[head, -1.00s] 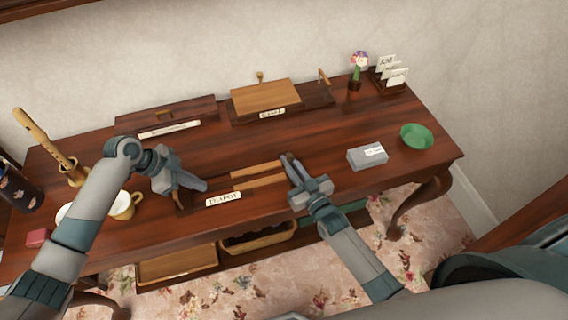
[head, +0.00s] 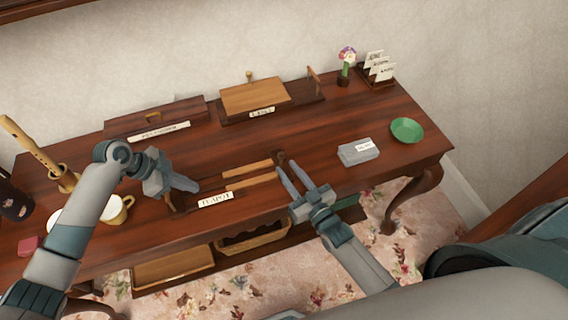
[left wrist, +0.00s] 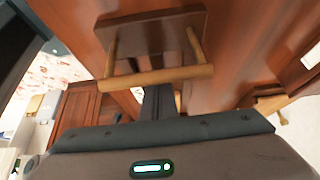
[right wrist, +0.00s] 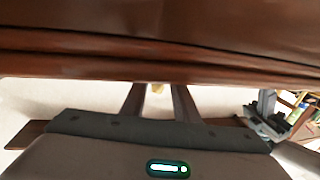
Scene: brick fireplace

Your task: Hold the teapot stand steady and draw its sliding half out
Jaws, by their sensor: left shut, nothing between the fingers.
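The teapot stand lies on the table in the middle of the head view. It has light wooden rails (head: 248,176), a dark part at the left, a small dark knob (head: 281,157) at the right end and a "TEAPOT" label (head: 215,199) in front. My left gripper (head: 196,187) is shut and empty at the stand's left end. In the left wrist view its fingers run behind a light wooden bar (left wrist: 155,78) joined to a dark board; contact cannot be told. My right gripper (head: 287,167) is open and empty, near the stand's right end and apart from the knob.
A grey block (head: 357,152) and green bowl (head: 407,130) stand to the right. Two labelled wooden pieces stand behind, one with a light board (head: 254,96). Bare tabletop lies between stand and block.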

